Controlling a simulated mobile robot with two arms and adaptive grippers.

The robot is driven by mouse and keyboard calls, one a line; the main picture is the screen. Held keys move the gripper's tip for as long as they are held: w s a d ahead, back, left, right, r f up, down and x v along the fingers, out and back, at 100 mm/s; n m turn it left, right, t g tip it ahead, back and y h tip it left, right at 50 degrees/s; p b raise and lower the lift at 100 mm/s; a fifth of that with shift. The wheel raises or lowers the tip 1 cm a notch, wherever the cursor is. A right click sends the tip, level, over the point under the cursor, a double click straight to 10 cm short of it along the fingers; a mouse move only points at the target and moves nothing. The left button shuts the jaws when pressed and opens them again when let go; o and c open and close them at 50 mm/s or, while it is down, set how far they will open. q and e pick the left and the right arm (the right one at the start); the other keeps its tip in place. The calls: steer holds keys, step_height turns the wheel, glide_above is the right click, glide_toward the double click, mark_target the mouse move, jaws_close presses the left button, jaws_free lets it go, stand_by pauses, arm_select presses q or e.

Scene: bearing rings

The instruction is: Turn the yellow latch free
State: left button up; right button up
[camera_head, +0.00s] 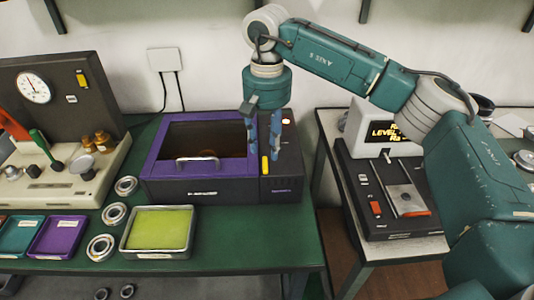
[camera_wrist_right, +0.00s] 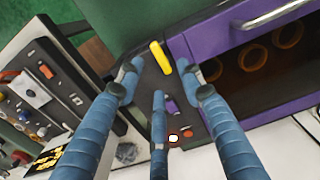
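The yellow latch (camera_head: 265,165) is a small upright bar on the dark front-right panel of a purple-and-black machine (camera_head: 166,150). My right gripper (camera_head: 264,149) hangs fingers-down over this panel, close above the latch. In the right wrist view the latch (camera_wrist_right: 160,57) lies between the two upper blue fingertips of the gripper (camera_wrist_right: 158,76), with gaps on its sides. The three fingers are spread and empty. The machine's lid with its silver handle (camera_head: 197,160) appears closed. My left gripper is not in view.
Bearing rings (camera_head: 101,247) lie left of the machine, near a tray with a yellow-green pad (camera_head: 160,230) and a purple tray (camera_head: 57,236). A gauge station (camera_head: 52,95) stands at left. A second table with a black device (camera_head: 388,195) is at right.

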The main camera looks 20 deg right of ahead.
step_height(320, 180, up, 7)
steer(key=shift+r, duration=0.15)
stand_by(1.3)
